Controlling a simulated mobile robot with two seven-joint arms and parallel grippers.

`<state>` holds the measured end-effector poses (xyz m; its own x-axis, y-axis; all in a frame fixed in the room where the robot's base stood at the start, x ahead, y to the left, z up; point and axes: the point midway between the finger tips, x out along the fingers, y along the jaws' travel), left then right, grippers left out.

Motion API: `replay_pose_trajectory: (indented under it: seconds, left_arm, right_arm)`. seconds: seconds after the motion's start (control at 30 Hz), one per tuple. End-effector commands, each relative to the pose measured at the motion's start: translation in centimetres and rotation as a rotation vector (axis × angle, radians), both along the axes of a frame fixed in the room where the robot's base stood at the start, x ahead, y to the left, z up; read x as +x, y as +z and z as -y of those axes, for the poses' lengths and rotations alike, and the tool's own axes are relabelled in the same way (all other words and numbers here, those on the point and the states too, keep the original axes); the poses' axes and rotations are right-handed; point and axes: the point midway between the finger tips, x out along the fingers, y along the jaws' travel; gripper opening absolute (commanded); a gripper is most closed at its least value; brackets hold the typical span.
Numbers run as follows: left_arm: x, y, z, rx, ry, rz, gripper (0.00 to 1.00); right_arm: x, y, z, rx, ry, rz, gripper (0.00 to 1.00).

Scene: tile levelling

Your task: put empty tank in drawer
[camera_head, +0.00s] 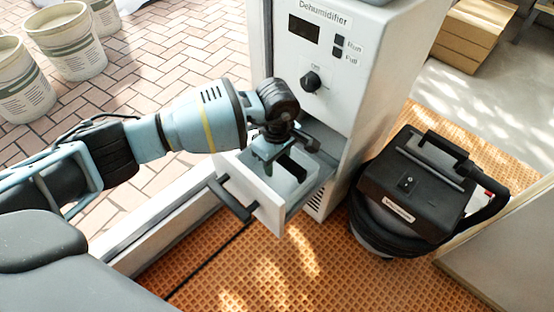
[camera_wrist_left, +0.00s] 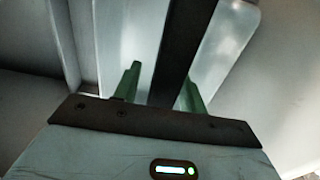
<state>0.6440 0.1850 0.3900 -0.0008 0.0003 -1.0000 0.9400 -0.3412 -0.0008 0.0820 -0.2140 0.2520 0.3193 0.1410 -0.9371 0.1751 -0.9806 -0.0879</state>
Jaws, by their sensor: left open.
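The white dehumidifier (camera_head: 343,85) stands at the centre of the head view with its drawer (camera_head: 263,195) pulled out. A pale translucent tank (camera_wrist_left: 125,35) with a dark bar handle (camera_wrist_left: 183,40) shows in the left wrist view, with pale walls around it. In the head view the tank is mostly hidden by my gripper and appears to lie within the drawer. My left gripper (camera_head: 277,152) points down over the drawer. Its green fingers (camera_wrist_left: 160,80) are apart, one on each side of the dark handle. My right gripper does not show.
A black vacuum-like machine (camera_head: 408,195) stands right of the dehumidifier on the orange textured mat (camera_head: 290,262). White buckets (camera_head: 70,42) stand at the upper left on brick paving. Cardboard boxes (camera_head: 472,35) lie at the upper right. A pale panel (camera_head: 505,255) edges the lower right.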

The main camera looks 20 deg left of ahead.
Motion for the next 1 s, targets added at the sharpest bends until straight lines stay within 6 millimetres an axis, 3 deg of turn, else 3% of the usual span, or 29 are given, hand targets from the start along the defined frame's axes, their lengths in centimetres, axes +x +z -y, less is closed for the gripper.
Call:
replay_pose_trajectory:
  seconds: [0.17, 0.7, 1.0]
  left_arm:
    - [0.1, 1.1, 0.0, 0.0, 0.0, 0.003, 0.41]
    - [0.0, 10.8, 0.0, -0.001, 0.0, 0.003, 0.41]
    - [0.0, 12.4, 0.0, 0.0, 0.0, 0.0, 0.41]
  right_arm:
    - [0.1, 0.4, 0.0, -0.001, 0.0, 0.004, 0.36]
    - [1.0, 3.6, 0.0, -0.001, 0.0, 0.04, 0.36]
    - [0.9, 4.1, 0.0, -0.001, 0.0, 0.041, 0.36]
